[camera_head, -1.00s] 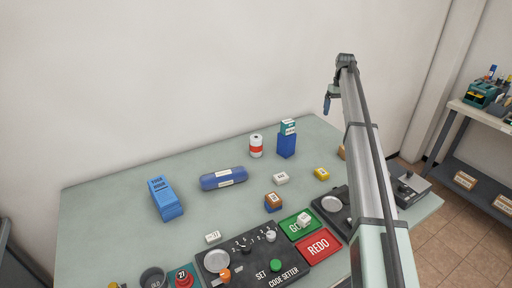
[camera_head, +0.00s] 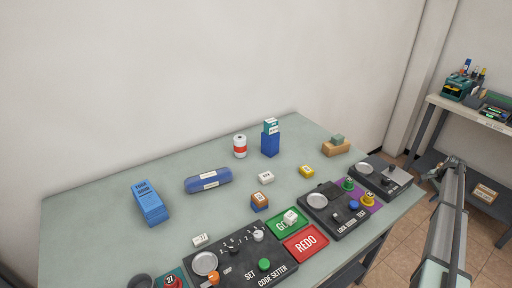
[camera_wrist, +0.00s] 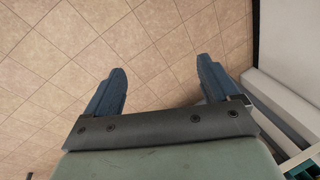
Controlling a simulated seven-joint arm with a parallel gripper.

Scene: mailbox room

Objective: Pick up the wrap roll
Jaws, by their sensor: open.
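A blue cylinder with a pale label (camera_head: 208,180) lies on its side on the table, left of the middle; it looks like the wrap roll. Its label is too small to read. My gripper (camera_wrist: 162,66) is open and empty in the wrist view, its two blue fingers spread over tiled floor. In the head view the far end of my arm is at the right, beyond the table's right edge and far from the roll. The fingers are not clear in the head view. The roll is not in the wrist view.
A blue box (camera_head: 150,202) stands left of the roll. A white can with a red band (camera_head: 240,146) and a tall blue box (camera_head: 270,140) stand behind it to the right. Control panels (camera_head: 240,262) line the front. A shelf (camera_head: 470,112) stands at far right.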

